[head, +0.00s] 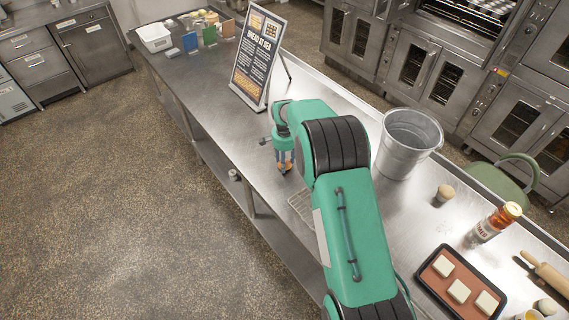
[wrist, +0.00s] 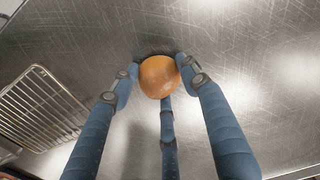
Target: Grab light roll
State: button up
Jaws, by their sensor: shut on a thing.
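A round golden-brown roll (wrist: 158,77) sits between the blue fingers of my gripper (wrist: 160,85) in the wrist view. The fingertips are closed around its sides, with the steel table surface behind it. In the head view my gripper (head: 285,165) is low over the table near its front edge, and the roll is mostly hidden by the fingers. I cannot tell whether the roll is touching the table.
A wire rack (head: 301,206) lies beside my gripper, partly behind my arm. A menu sign (head: 258,58) stands beyond it. A metal bucket (head: 408,145), a small tan round item (head: 444,194), a bottle (head: 497,222) and a dark tray (head: 434,282) stand to the right.

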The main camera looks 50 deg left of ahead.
notch_tip(320, 180, up, 3)
jog(key=shift+f+b, duration=0.2)
jog(key=shift+b, duration=0.1)
jog(key=s+d, duration=0.2)
jog(key=d, duration=0.2)
jog(key=s+d+r+b, duration=0.1)
jog(key=s+d, duration=0.2)
jog(key=d, duration=0.2)
jog(key=s+d, duration=0.2)
jog(key=d, duration=0.3)
jog(key=shift+s+r+b, duration=0.25)
jog(key=shift+s+b, duration=0.1)
jog(key=shift+b, duration=0.05)
